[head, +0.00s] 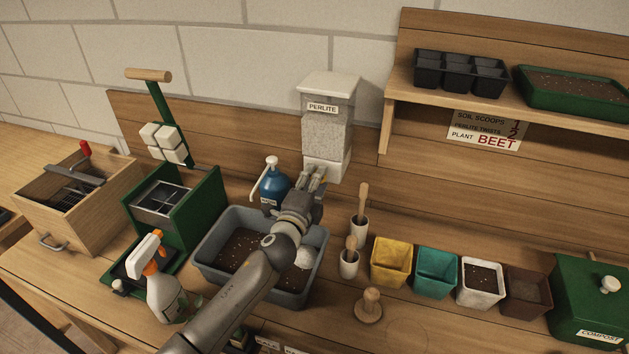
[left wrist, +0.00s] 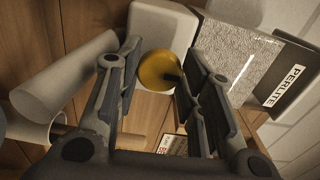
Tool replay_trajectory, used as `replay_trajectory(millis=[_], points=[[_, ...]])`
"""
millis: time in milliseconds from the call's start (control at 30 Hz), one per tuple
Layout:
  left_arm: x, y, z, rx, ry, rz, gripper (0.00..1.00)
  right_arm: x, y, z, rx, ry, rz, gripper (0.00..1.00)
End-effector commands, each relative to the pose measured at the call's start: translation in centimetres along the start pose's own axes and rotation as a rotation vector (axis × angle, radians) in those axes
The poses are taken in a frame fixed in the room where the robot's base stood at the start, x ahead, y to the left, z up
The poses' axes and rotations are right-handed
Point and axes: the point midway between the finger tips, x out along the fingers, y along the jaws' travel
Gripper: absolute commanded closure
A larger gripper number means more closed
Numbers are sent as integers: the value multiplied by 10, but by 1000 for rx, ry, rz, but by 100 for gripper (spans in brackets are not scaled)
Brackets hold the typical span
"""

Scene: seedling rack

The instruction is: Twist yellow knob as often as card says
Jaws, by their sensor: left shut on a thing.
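The perlite dispenser (head: 328,127) hangs on the back board, a grey speckled box with a white lid and a white lower block. Its yellow knob (left wrist: 161,70) sits between the fingers of my left gripper (left wrist: 160,88) in the left wrist view. My left gripper (head: 316,178) is shut on the knob and hides it in the head view. My right gripper is out of view.
A blue pump bottle (head: 273,184) stands left of my gripper. Coloured pots, including a yellow pot (head: 391,262), and a green compost box (head: 590,300) line the right.

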Motion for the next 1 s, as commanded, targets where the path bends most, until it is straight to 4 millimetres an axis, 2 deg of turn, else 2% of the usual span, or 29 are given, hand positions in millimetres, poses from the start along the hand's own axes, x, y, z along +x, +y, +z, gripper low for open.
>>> replay_trajectory(millis=[533,567,700,1000], points=[[0,2,0,23,0,2,88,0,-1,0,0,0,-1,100],[0,2,0,23,0,2,60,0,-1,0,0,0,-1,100],[0,1,0,23,0,2,42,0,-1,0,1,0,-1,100],[0,0,0,22,0,1,42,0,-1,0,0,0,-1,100]])
